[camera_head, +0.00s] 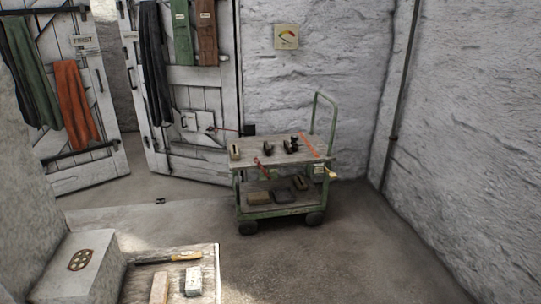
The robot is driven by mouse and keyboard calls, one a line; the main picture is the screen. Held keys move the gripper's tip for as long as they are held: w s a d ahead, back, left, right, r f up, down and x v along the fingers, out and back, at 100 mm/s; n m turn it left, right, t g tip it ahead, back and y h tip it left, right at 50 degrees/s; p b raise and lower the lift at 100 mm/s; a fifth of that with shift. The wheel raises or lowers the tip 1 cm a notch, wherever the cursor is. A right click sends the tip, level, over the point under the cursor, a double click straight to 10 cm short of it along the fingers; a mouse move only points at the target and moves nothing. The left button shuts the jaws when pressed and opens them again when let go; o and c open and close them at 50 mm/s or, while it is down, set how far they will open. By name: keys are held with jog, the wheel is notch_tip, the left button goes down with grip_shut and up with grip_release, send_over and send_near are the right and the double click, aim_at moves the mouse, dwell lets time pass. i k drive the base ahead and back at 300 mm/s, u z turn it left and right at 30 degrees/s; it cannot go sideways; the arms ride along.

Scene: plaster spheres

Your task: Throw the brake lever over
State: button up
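A green-framed trolley (237,190) with a worn wooden top stands on the floor near the back wall, right of the open doors. A small red lever-like part (262,169) shows at its front edge; I cannot tell for sure that it is the brake lever. Another thin orange-red bar (310,147) lies across the right of the top, and a pale yellow handle-like piece (331,177) sticks out below it. My gripper is not in view.
Small dark tools (268,147) sit on the trolley top and several blocks (257,197) on its lower shelf. A low board with tools (207,258) and a stone block (85,262) fill the front left. Floor (360,240) right of the trolley is clear.

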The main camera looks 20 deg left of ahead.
aim_at(256, 161)
jog(key=u, duration=0.05)
jog(key=i, duration=2)
jog(key=u, duration=1.15)
jog(key=i, duration=1.1)
jog(key=u, duration=1.5)
jog(key=i, duration=0.4)
jog(key=u, duration=0.35)
